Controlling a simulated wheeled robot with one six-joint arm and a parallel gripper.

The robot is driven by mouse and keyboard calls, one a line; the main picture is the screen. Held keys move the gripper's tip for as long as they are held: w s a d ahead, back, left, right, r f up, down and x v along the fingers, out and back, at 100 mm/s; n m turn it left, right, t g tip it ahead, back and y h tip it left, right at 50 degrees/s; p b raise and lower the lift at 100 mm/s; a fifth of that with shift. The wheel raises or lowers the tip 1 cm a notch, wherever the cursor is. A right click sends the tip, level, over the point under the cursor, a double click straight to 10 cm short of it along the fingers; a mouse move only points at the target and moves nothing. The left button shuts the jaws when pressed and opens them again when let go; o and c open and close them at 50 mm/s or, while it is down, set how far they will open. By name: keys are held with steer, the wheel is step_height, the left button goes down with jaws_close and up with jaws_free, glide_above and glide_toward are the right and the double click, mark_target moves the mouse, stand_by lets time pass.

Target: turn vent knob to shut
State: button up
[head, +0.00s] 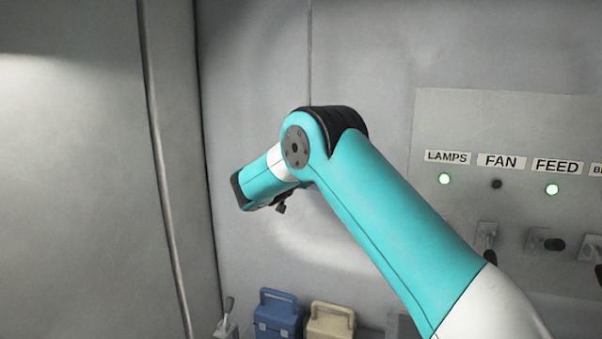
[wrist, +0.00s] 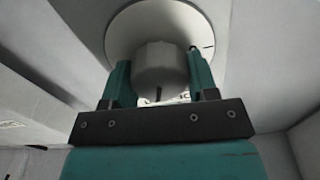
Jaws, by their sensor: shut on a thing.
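In the wrist view a grey rounded knob (wrist: 160,70) stands out from a pale round plate (wrist: 125,32) on a light wall. My gripper (wrist: 160,80) has its two teal fingers on either side of the knob and is shut on it. A small dark mark shows on the plate to the right of the knob. A label below the knob is mostly hidden by my gripper, so its words cannot be read. In the head view my arm reaches to the left; the knob and the fingers are hidden there.
A switch panel (head: 460,120) with labels LAMPS, FAN and FEED is at the right; the LAMPS and FEED lights are green, the FAN light is dark. Levers sit below. A blue case (head: 278,318) and a beige case (head: 330,322) stand low, beside a small lever (head: 227,315).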

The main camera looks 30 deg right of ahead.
steer(key=n+b, duration=0.1)
steer(key=n, duration=0.1)
steer(key=shift+f+n+b, duration=0.2)
steer(key=shift+n+b, duration=0.15)
steer(key=shift+n, duration=0.05)
steer(key=n, duration=0.3)
steer(key=shift+n+b, duration=0.3)
steer(key=shift+b, duration=0.1)
steer(key=n, duration=0.3)
steer(key=shift+n, duration=0.3)
steer(key=n+p, duration=0.1)
steer(key=n, duration=0.2)
steer(key=shift+r+n, duration=0.1)
steer(key=shift+n, duration=0.3)
steer(key=n+p, duration=0.2)
steer(key=n, duration=0.2)
steer(key=shift+n+p, duration=1.25)
steer(key=shift+n, duration=0.85)
steer(key=shift+f, duration=0.25)
steer(key=o, duration=0.9)
steer(key=shift+r, duration=0.1)
